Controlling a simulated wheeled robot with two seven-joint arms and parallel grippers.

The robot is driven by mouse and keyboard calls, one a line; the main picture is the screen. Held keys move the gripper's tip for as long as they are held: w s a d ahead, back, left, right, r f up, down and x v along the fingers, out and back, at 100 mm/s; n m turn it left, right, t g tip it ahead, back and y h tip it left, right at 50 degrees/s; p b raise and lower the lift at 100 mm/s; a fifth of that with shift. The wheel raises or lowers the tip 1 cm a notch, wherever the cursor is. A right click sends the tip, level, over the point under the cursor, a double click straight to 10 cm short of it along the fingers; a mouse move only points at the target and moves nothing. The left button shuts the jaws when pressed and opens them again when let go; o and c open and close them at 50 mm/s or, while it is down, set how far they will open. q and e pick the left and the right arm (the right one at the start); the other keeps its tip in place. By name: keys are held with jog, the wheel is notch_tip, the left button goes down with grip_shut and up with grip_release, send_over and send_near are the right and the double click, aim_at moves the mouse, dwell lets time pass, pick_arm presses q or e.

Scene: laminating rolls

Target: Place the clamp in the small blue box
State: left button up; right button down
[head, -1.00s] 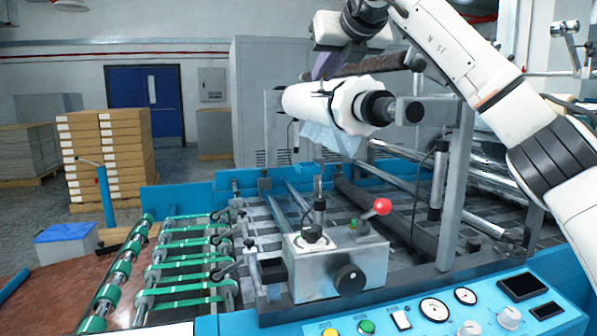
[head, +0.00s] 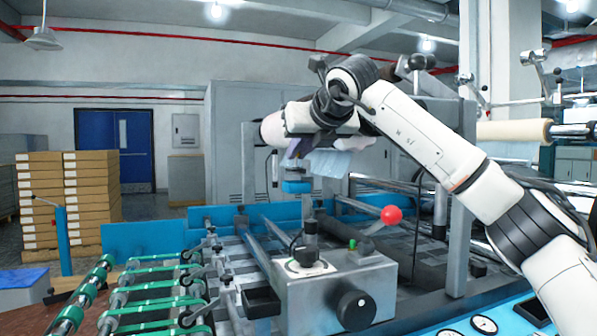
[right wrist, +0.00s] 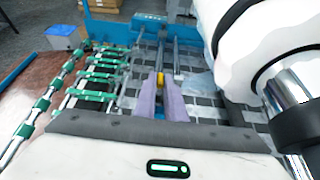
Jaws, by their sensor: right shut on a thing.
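My right gripper (head: 298,162), with purple fingers, is shut on the clamp. In the right wrist view, a yellow bit of the clamp (right wrist: 161,79) shows between the fingertips (right wrist: 160,88); the fingers hide much of the rest. The small blue box (head: 22,279), blue on top with pale sides, is at the far lower left, well apart from the gripper. It also shows at the upper left of the right wrist view (right wrist: 62,32). My left gripper is not in view.
A control block with a red-knobbed lever (head: 391,215) stands below. Green-banded rollers (head: 85,292) lie between the machine and the box. Stacked cartons (head: 91,195) stand behind.

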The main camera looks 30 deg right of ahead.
aim_at(297, 167)
notch_tip(297, 167, down, 3)
jog(key=shift+d+f, duration=0.1)
jog(key=c, duration=2.3)
grip_release()
jog(key=shift+f+b, duration=0.15)
jog(key=shift+b, duration=0.15)
jog(key=o, duration=0.5)
jog(key=b+v, duration=0.1)
jog(key=v, duration=1.1)
